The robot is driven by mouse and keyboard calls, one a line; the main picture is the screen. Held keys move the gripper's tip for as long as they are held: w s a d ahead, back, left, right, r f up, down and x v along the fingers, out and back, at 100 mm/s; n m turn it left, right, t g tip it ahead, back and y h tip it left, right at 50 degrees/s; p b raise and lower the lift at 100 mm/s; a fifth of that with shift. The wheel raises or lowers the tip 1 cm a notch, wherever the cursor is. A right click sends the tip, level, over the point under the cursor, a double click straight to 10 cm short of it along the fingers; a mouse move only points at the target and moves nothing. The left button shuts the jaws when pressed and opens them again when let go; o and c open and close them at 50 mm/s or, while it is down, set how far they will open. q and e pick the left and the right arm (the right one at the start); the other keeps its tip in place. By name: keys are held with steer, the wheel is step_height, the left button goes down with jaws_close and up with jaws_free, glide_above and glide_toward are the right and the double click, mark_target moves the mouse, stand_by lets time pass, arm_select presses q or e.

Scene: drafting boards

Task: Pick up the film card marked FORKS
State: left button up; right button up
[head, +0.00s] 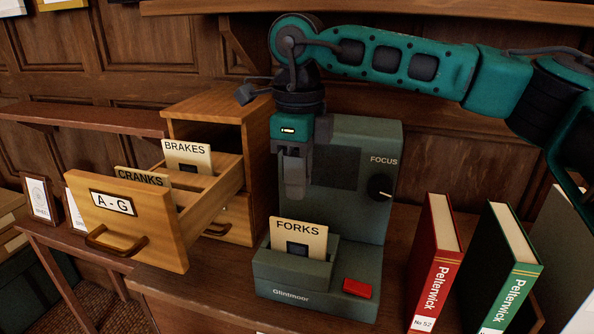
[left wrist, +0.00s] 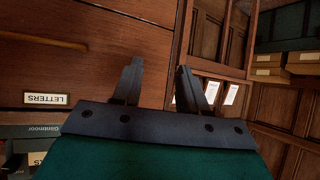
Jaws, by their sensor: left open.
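The FORKS film card (head: 299,238) is cream with a dark window. It stands upright in the front slot of the grey-green Glintmoor viewer (head: 350,255), its upper part showing and its lower edge hidden. My right gripper (head: 294,190) points down just above the card, apart from it. I see its fingers nearly edge-on, so their gap does not show clearly. My left gripper (left wrist: 158,78) is open and empty in the left wrist view, in front of a wooden front labelled LETTERS (left wrist: 45,99). Part of the viewer (left wrist: 40,131) shows at lower left there.
The open A-G drawer (head: 170,235) holds the BRAKES card (head: 187,157) and CRANKS card (head: 141,182), left of the viewer. A red book (head: 432,262) and a green book (head: 507,265) stand on the right. The viewer has a focus knob (head: 379,187) and red button (head: 357,288).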

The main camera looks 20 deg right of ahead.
mark_target(298, 222)
step_height(298, 222, down, 10)
steer(key=b, duration=0.6)
steer(key=shift+f+b, duration=0.25)
steer(key=shift+b, duration=0.2)
steer(key=shift+f, duration=0.15)
steer(key=shift+c, duration=1)
steer(key=shift+c, duration=0.4)
jaws_close()
steer(key=shift+r, duration=0.35)
